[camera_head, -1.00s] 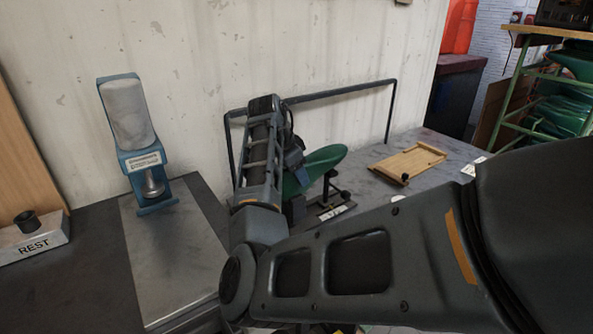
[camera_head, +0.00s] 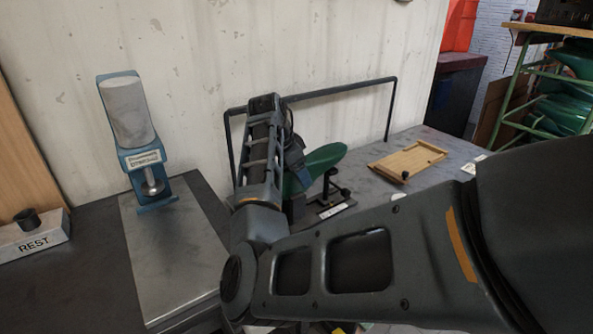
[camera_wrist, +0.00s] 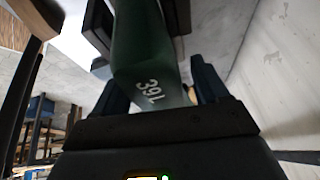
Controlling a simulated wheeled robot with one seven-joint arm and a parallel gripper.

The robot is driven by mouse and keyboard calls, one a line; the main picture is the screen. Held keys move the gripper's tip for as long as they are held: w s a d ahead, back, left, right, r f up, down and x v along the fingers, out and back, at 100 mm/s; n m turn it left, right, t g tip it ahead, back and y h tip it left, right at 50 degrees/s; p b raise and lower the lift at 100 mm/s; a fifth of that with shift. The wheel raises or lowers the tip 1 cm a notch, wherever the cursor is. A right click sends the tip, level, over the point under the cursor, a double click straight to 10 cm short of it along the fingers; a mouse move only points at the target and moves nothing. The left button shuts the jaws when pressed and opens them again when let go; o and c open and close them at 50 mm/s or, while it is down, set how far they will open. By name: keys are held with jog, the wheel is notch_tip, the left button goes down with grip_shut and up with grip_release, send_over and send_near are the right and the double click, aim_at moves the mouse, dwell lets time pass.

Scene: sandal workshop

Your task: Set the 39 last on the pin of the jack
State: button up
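The green last (camera_head: 322,158), marked "39L", shows beyond my forearm in the head view, held sideways above the table. In the wrist view the last (camera_wrist: 148,55) stands between the two blue-black fingers of my gripper (camera_wrist: 158,88), which is closed on it. In the head view my gripper (camera_head: 296,178) is mostly hidden behind my arm. The jack (camera_head: 333,207), a black stand with a post, a knob and a white label on its base, stands on the table just below and in front of the last. Its pin cannot be made out, nor whether the last touches it.
A wooden board (camera_head: 408,161) with a black knob lies right of the jack. A dark rail (camera_head: 350,90) runs behind, near the wall. A blue stand with a grey pad (camera_head: 127,112) and a REST block (camera_head: 34,241) are at left. A green rack (camera_head: 520,90) stands at right.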

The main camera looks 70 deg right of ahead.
jog(key=shift+o, duration=0.6)
jog(key=v, duration=0.8)
jog(key=shift+f, duration=0.1)
